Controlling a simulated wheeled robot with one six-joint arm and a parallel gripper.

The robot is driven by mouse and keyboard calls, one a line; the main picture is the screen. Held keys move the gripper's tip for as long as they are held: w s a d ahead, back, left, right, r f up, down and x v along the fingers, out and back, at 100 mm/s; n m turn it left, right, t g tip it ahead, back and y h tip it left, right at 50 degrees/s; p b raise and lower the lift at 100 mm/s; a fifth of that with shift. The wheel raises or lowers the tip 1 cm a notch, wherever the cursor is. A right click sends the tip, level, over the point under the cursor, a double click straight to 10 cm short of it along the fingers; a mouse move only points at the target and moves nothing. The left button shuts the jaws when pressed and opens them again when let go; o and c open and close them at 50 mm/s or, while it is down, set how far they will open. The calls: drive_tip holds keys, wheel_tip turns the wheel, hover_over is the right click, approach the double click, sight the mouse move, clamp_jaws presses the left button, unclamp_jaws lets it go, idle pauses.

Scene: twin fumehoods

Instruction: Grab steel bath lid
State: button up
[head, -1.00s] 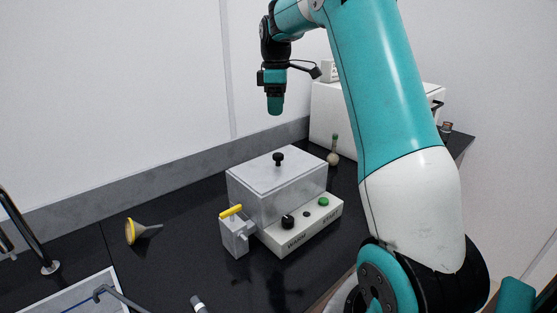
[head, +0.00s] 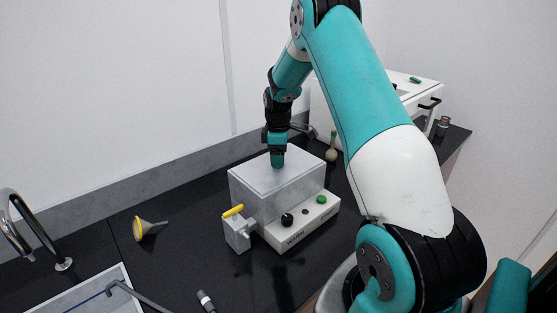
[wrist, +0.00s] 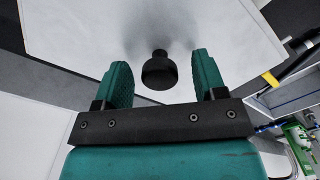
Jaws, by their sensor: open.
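The steel bath (head: 262,206) is a grey metal box with a flat lid (head: 250,175) on top, standing on the dark bench. In the wrist view the lid (wrist: 210,30) fills the upper middle, with its black knob (wrist: 160,72) standing up from it. My gripper (head: 278,165) points down over the lid in the head view and hides the knob there. In the wrist view my gripper (wrist: 162,80) is open, with one teal finger on each side of the knob. I see gaps between the knob and both fingers.
A control base with a black dial and green button (head: 305,219) fronts the bath, with a yellow-handled valve (head: 235,212) at its left. A yellow funnel (head: 147,229) lies further left, near a sink (head: 85,298). A round flask (head: 331,153) stands behind at right, by a white machine (head: 405,85).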

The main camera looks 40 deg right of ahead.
drive_tip(key=shift+f, duration=0.3)
drive_tip(key=c, duration=1.1)
drive_tip(key=shift+r, duration=0.15)
